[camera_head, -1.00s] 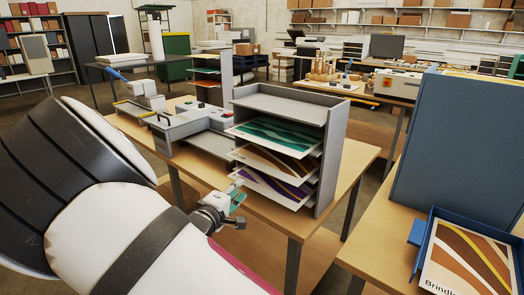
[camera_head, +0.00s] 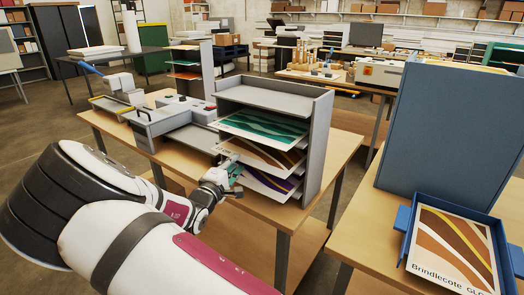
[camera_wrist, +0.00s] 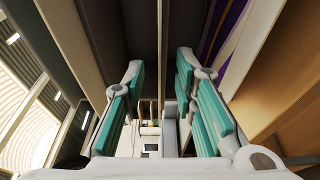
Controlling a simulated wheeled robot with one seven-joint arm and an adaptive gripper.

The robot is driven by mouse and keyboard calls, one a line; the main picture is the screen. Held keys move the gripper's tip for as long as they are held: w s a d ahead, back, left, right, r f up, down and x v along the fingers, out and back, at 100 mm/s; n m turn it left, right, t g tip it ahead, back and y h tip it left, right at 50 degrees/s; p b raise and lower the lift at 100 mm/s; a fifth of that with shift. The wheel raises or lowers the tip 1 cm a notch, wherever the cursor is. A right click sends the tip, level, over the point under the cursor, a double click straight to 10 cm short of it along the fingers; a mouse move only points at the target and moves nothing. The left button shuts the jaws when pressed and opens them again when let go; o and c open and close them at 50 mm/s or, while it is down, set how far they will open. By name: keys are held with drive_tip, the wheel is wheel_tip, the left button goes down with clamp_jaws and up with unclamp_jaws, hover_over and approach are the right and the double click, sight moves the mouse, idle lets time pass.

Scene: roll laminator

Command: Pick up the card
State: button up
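The grey rack (camera_head: 313,150) on the wooden table holds three stacked cards that stick out to the left. The top card (camera_head: 265,127) is green, the middle card (camera_head: 262,158) brown and tan, the lowest card (camera_head: 270,184) purple and yellow. My gripper (camera_head: 235,172) is at the left ends of the middle and lowest cards. In the wrist view my gripper (camera_wrist: 160,105) is open, teal pads apart. A thin pale edge runs up between the fingers; I cannot tell whether it is card or shelf. The purple card (camera_wrist: 214,30) shows beyond the right finger.
A laminator-like grey machine (camera_head: 178,122) stands left of the rack on the same table. At right, a blue tray (camera_head: 407,243) with a brown striped card (camera_head: 452,250) lies before a tall blue panel (camera_head: 445,130). Floor shows between the two tables.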

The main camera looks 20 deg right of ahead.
sight(240, 158)
drive_tip(key=x, duration=0.4)
drive_tip(key=shift+d, duration=0.2)
drive_tip(key=shift+c, duration=0.2)
clamp_jaws()
drive_tip(key=shift+r, duration=0.1)
